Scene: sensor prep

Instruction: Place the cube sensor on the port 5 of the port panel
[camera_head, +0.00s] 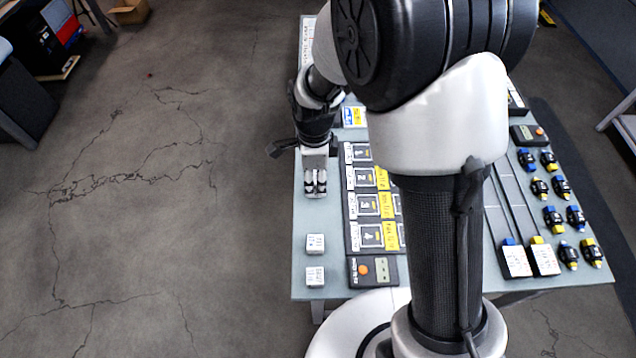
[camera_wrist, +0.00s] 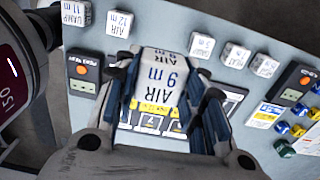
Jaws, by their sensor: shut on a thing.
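My gripper (camera_wrist: 166,85) is shut on a white cube sensor (camera_wrist: 160,72) marked "AIR 9 m" in the wrist view. The cube sits between the two dark fingers, its lettered face toward the camera. In the head view my gripper (camera_head: 316,188) is over the left part of the table, left of the port panel (camera_head: 367,205). I cannot make out the cube clearly there. The panel shows ports numbered 1 to 4 in a column with white and yellow labels. My arm hides its right part, and I cannot see port 5. Part of the panel (camera_wrist: 152,122) shows behind the cube in the wrist view.
Two white cubes (camera_head: 315,260) stand on the table (camera_head: 310,215) near its front left. More lettered cubes (camera_wrist: 119,23) show in the wrist view. A dark box with an orange button (camera_head: 372,270) adjoins the panel's near end. Several black connectors (camera_head: 553,217) lie at right.

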